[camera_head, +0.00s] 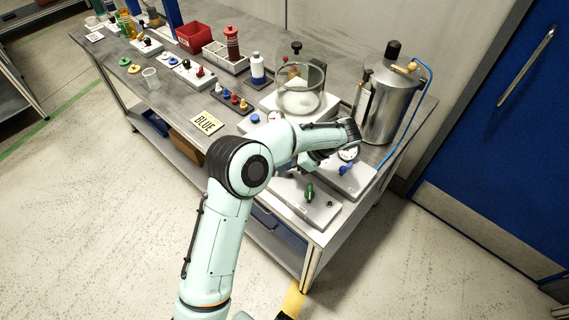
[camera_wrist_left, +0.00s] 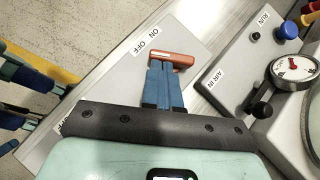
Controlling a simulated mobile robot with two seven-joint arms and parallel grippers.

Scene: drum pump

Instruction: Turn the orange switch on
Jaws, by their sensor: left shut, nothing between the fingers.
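The orange switch (camera_wrist_left: 178,60) is a short bar handle on a grey plate (camera_wrist_left: 190,30) marked ON and OFF in the left wrist view. My left gripper (camera_wrist_left: 161,68) is shut and empty, with its blue fingertips right at the near side of the handle's left part. They overlap the handle in the picture, and I cannot tell if they touch. The handle lies roughly crosswise to the fingers. In the head view my left arm hides the switch and the fingertips. Blue and dark parts at the left edge of the wrist view look like my right gripper (camera_wrist_left: 28,78), partly cut off.
Beside the switch plate is a panel with AIR IN and RUN labels, a round gauge (camera_wrist_left: 293,67) and a blue knob (camera_wrist_left: 288,30). A green-handled plate (camera_head: 326,211), a blue handle (camera_head: 347,168), a glass vessel (camera_head: 300,98) and a steel drum (camera_head: 388,105) stand close around my arm.

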